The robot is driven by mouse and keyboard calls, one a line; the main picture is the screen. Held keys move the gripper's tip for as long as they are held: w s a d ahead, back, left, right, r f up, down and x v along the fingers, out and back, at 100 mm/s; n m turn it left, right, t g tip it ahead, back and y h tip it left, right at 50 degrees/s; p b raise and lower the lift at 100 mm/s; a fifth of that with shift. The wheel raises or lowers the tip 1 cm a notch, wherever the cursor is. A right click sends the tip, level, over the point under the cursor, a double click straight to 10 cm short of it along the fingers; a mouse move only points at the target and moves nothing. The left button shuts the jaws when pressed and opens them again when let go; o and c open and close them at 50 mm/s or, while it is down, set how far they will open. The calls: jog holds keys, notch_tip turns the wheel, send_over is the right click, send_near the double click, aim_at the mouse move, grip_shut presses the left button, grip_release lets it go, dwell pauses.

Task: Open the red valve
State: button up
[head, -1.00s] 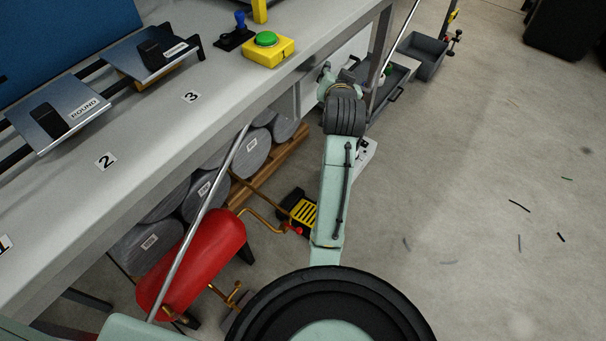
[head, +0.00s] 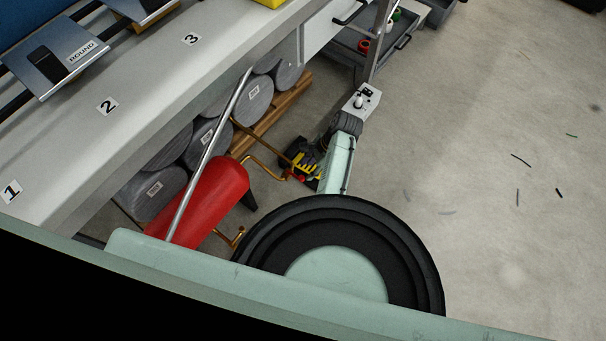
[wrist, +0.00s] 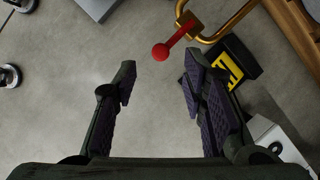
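The red valve (wrist: 176,41) is a small lever with a round ball end, fixed to a brass pipe (wrist: 226,28). In the wrist view its ball end lies just ahead of the gap between my fingers, with the rest slanting up to the right, past the right fingertip. My gripper (wrist: 160,70) is open with nothing between its fingers. I cannot tell the depth between fingers and lever. In the head view the valve (head: 299,179) is a small red spot beside my arm, by the pipe from the red tank (head: 208,203).
A black and yellow pedal (wrist: 236,62) sits on the floor close to the valve. The workbench (head: 135,88) overhangs the tank and grey cylinders (head: 253,101) on a wooden pallet (head: 281,112). Open floor (head: 480,150) lies to the right.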

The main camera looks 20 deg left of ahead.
jog(key=x, duration=0.6)
jog(key=shift+f, duration=0.2)
grip_shut()
dwell(0.6)
